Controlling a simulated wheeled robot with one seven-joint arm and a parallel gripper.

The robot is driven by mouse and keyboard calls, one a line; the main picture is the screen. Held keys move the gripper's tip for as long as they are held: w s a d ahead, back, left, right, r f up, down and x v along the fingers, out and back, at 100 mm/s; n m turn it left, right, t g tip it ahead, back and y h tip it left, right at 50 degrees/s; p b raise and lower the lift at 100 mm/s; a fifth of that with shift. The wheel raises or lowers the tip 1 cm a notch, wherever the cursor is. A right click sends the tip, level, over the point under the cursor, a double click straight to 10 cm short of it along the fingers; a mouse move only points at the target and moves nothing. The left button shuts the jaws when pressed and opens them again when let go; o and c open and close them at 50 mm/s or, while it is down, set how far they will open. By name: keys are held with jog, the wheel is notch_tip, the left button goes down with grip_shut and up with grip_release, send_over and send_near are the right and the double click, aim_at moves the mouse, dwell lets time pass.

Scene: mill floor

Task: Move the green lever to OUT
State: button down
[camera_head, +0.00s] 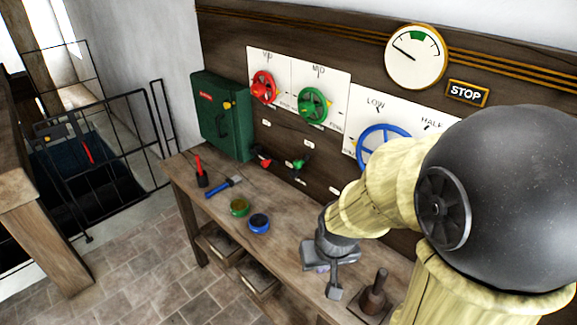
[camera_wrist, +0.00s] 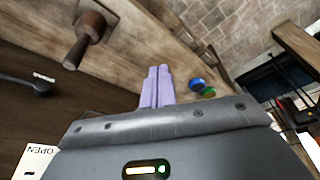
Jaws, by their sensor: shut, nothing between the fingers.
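The green lever (camera_head: 302,163) is on the dark wooden back panel, below the green handwheel (camera_head: 314,104). Small white plates sit above it (camera_head: 308,143) and below it (camera_head: 301,181); their lettering is too small to read, so I cannot tell which mark the lever stands at. My gripper (camera_head: 328,262) is over the workbench, to the right of the lever and nearer to me, apart from it. In the wrist view its two lavender fingers (camera_wrist: 158,72) lie together, empty, pointing along the bench. I cannot make out the green lever in the wrist view.
A red lever (camera_head: 264,161) is left of the green one. The workbench (camera_head: 285,262) carries a blue-handled tool (camera_head: 222,187), green (camera_head: 239,207) and blue (camera_head: 259,223) pots, and a brown upright handle (camera_head: 374,292). A green cabinet (camera_head: 222,115) stands at the bench's far left end.

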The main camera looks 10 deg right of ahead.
jog(key=w+f+n+t+h+b, duration=0.1)
jog(key=w+f+t+b, duration=0.15)
jog(key=w, duration=0.65)
jog(key=w+f+t+b, duration=0.2)
jog(key=w+f, duration=0.1)
jog(key=w, duration=0.7)
jog(key=n+t+h+b, duration=0.3)
jog(key=t+h+b, duration=0.3)
jog(key=t+b, duration=0.2)
send_near(297, 167)
jog(key=w, duration=0.1)
jog(key=w+a+n+t+h+b, duration=0.1)
jog(key=w+a+t+h+b, duration=0.1)
jog(key=a, duration=0.3)
jog(key=shift+a+f+t+h, duration=0.2)
jog(key=shift+a+t+h, duration=0.15)
jog(key=shift+t+h, duration=0.5)
jog(key=shift+w, duration=0.15)
jog(key=w+d+p, duration=0.2)
jog(key=w+d, duration=0.4)
jog(key=d, duration=0.1)
jog(key=shift+w+r+p, duration=0.15)
jog(key=shift+r+p, duration=0.15)
jog(key=shift+r, duration=0.15)
